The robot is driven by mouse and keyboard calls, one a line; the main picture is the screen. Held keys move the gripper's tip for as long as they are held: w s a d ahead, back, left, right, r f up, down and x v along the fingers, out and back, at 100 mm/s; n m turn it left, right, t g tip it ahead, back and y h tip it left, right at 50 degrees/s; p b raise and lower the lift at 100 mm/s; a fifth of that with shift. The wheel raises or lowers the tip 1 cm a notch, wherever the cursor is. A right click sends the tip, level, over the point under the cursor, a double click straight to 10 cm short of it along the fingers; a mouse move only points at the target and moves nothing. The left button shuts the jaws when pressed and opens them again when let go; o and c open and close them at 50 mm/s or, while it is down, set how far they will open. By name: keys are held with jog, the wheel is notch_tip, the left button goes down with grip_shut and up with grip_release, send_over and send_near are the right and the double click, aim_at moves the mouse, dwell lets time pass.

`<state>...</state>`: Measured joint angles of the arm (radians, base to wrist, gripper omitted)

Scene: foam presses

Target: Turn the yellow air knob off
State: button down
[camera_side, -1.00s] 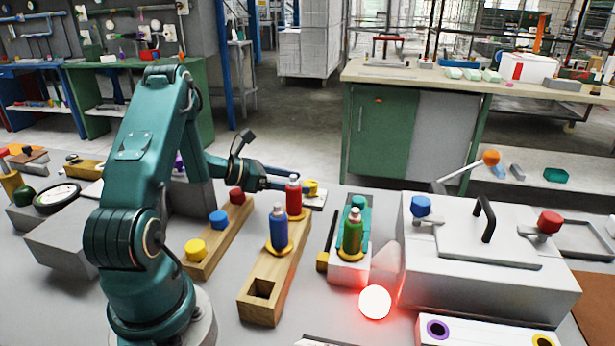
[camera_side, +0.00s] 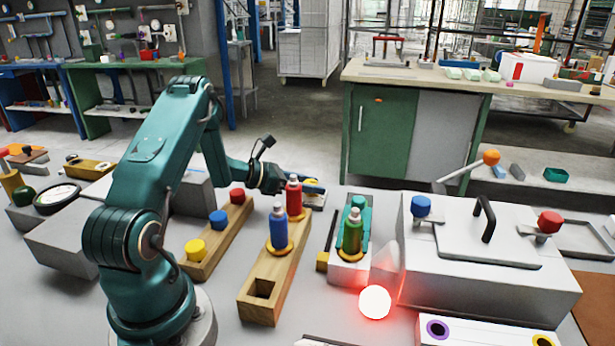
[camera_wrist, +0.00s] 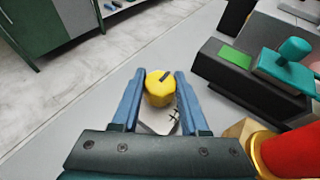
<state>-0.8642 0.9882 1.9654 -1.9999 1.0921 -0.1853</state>
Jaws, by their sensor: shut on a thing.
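The yellow air knob (camera_wrist: 160,84) shows in the wrist view between the two blue fingers of my gripper (camera_wrist: 158,90). It has a dark pointer mark on top and sits on a pale plate (camera_wrist: 160,122) with black scale marks. My gripper is shut on the knob. In the side view my gripper (camera_side: 308,184) is low behind the red bottle, and only a bit of the yellow knob (camera_side: 312,181) shows between the fingers.
The red bottle (camera_side: 294,194) and blue bottle (camera_side: 278,227) stand in a wooden block (camera_side: 262,305) close to my gripper. A green bottle (camera_side: 352,232) stands to their right. A white press box (camera_side: 490,290) is farther right. A red lamp (camera_side: 375,302) glows in front.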

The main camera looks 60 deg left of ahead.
jog(key=shift+w+m+h, duration=0.1)
jog(key=shift+m+h, duration=0.9)
jog(key=shift+m+g+h, duration=0.5)
jog(key=shift+m+h, duration=0.1)
jog(key=shift+h, duration=0.1)
jog(key=shift+c, duration=2.1)
grip_release()
jog(key=v, duration=0.3)
jog(key=shift+a, duration=0.1)
notch_tip(320, 180, up, 7)
